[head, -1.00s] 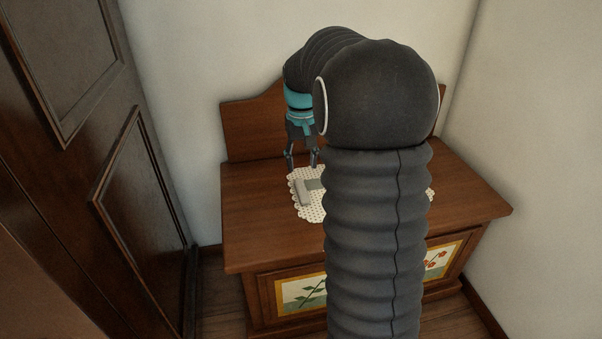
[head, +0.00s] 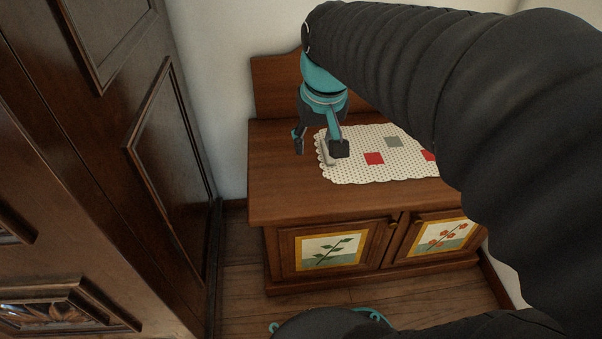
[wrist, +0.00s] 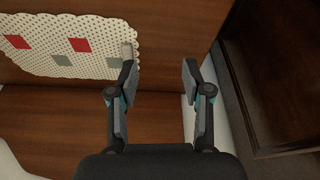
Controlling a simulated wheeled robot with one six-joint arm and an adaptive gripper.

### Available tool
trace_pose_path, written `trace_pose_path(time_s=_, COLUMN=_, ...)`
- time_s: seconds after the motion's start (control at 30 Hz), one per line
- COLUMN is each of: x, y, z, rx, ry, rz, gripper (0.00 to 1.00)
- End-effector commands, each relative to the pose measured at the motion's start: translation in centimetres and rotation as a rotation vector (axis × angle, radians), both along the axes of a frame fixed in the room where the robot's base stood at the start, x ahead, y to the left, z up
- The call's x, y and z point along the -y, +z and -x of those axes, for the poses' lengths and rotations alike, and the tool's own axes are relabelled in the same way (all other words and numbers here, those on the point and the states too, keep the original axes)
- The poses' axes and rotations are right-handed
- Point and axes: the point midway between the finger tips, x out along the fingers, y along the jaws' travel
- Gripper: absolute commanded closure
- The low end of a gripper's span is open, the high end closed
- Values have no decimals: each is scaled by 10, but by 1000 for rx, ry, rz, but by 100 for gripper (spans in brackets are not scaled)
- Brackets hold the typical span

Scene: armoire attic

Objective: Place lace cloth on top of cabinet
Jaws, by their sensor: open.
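The lace cloth (head: 372,168) is cream with dark dots, a scalloped edge and red and grey squares. It lies flat on the wooden cabinet's top (head: 282,190); my arm hides its right end in the head view. My gripper (head: 318,147) is open and empty over this left end, pointing down.
A dark panelled armoire (head: 140,140) stands close on the left. The cabinet has a raised wooden back (head: 275,88) and painted doors (head: 330,250). Pale walls close in behind it. The cabinet top left of the cloth is bare.

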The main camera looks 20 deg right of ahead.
Motion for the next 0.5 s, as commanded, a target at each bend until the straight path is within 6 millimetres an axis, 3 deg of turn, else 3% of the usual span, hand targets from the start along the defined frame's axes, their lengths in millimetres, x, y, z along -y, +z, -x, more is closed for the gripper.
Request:
trace_pose_path(time_s=0.03, x=-8, y=-1, z=18, rx=29, ry=16, rz=2, gripper=51)
trace_pose_path(time_s=0.2, x=-27, y=-14, z=64, rx=114, ry=57, rz=5, gripper=51)
trace_pose_path(time_s=0.33, x=-36, y=-26, z=90, rx=164, ry=81, rz=4, gripper=51)
trace_pose_path(time_s=0.5, x=-43, y=-36, z=106, rx=199, ry=97, rz=3, gripper=51)
